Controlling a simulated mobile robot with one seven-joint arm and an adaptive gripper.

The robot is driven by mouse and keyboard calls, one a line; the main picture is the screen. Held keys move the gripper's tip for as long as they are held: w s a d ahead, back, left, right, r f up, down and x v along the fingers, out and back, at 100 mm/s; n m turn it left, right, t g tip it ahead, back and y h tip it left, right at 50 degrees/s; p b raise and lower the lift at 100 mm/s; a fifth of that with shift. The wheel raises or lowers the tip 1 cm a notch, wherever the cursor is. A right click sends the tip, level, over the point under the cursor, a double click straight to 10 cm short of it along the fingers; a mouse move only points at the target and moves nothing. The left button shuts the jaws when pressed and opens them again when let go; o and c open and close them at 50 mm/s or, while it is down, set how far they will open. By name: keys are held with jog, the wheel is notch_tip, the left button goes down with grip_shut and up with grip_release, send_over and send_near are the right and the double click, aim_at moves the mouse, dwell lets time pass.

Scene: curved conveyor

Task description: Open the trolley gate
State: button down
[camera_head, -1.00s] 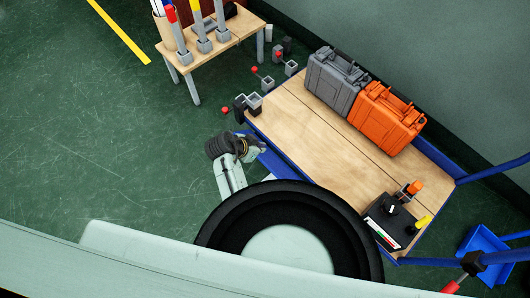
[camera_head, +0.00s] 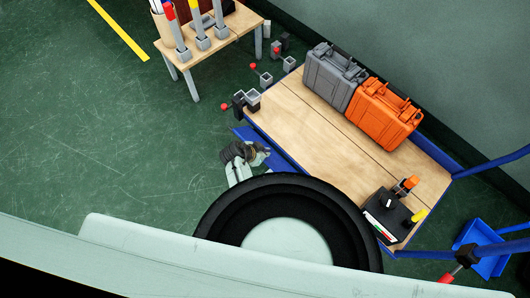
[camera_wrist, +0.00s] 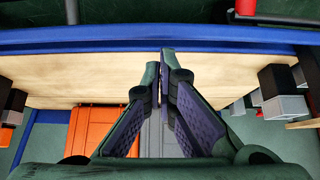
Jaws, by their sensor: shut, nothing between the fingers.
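The trolley has a wooden deck (camera_head: 330,145) and a blue frame. A blue gate panel (camera_head: 246,134) runs along its near left side, sticking out beside the deck edge. My gripper (camera_head: 266,152) is at this panel, partly in front of it, in the head view. In the wrist view my gripper (camera_wrist: 160,62) is shut and empty, with its fingertips just below a long blue bar (camera_wrist: 90,38) that crosses the picture. I cannot tell whether the fingers touch the bar. My arm hides part of the panel's lower right stretch.
A grey case (camera_head: 330,78) and an orange case (camera_head: 380,115) stand along the deck's far side. A black control box (camera_head: 388,216) sits at the right end. Posts with red knobs (camera_head: 267,77) stand near the left corner, below a small table (camera_head: 220,35). Floor at left is clear.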

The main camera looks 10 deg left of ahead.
jog(key=shift+s+f, duration=0.1)
dwell(0.3)
jog(key=shift+s+a+f+b, duration=0.35)
jog(key=shift+b, duration=0.2)
jog(key=shift+s+a+f+b, duration=0.15)
jog(key=shift+s+f+b, duration=0.1)
jog(key=shift+f+b, duration=0.1)
